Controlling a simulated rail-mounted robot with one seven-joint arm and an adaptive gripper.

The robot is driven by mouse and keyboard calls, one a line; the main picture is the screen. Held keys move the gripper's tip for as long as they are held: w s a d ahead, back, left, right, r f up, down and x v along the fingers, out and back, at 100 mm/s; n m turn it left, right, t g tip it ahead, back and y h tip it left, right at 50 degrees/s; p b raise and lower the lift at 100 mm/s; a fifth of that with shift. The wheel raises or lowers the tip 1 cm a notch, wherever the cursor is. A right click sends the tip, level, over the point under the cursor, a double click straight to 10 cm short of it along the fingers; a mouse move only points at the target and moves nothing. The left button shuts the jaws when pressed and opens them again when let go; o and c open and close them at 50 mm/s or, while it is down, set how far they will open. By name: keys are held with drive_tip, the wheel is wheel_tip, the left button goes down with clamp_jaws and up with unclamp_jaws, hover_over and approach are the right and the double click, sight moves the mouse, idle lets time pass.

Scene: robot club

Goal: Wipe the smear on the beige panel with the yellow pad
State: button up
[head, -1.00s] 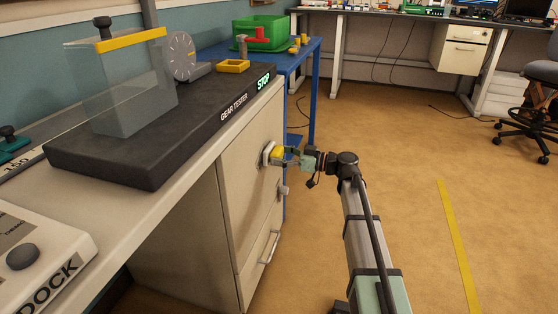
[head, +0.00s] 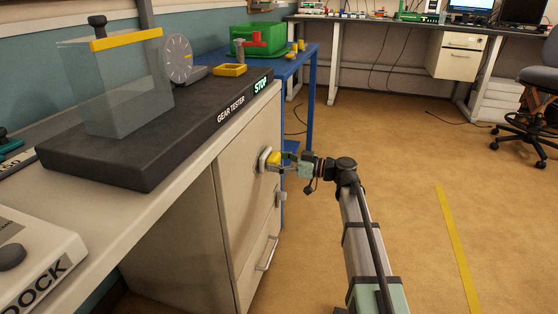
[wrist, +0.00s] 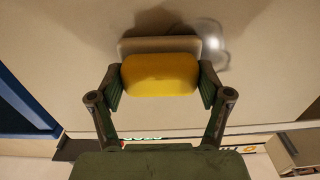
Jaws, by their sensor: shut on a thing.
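The yellow pad (head: 274,158) has a pale base and is held at the upper front of the cabinet, the beige panel (head: 238,163). In the wrist view the pad (wrist: 160,74) sits between both fingers of my gripper (wrist: 160,88), which is shut on it. The pad's pale base faces the beige panel (wrist: 75,60); I cannot tell for sure whether it touches. A pale, glossy rounded patch (wrist: 210,42), apparently the smear, shows beside the pad's upper right corner. The pad may hide part of it. In the head view my gripper (head: 283,158) comes in from the right.
A handle (head: 278,196) juts out just below the pad, with another handle (head: 268,254) lower down. The black gear tester (head: 150,150) stands on the worktop above. A blue table (head: 312,90) stands behind the cabinet. The floor (head: 410,190) to the right is open.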

drive_tip(key=shift+s+a+b, duration=0.2)
drive_tip(key=shift+s+a, duration=0.05)
drive_tip(key=shift+s, duration=0.55)
drive_tip(key=shift+s+a+b, duration=0.15)
drive_tip(key=shift+s+a, duration=0.15)
drive_tip(key=shift+s, duration=0.55)
drive_tip(key=shift+s+a+b, duration=0.2)
drive_tip(key=shift+s+a, duration=0.05)
drive_tip(key=shift+s, duration=0.55)
drive_tip(key=shift+s+a+b, duration=0.25)
drive_tip(key=shift+s, duration=0.7)
drive_tip(key=shift+s+a+b, duration=0.2)
drive_tip(key=shift+s, duration=0.75)
drive_tip(key=shift+d+r, duration=0.1)
drive_tip(key=shift+r, duration=0.2)
drive_tip(key=shift+w+d+b, duration=0.5)
drive_tip(key=shift+w, duration=1.45)
drive_tip(key=shift+w+d+b, duration=0.45)
drive_tip(key=shift+w, duration=1.55)
drive_tip(key=shift+w+d+b, duration=0.5)
drive_tip(key=shift+w, duration=1.45)
drive_tip(key=shift+a, duration=0.1)
drive_tip(key=shift+s, duration=0.1)
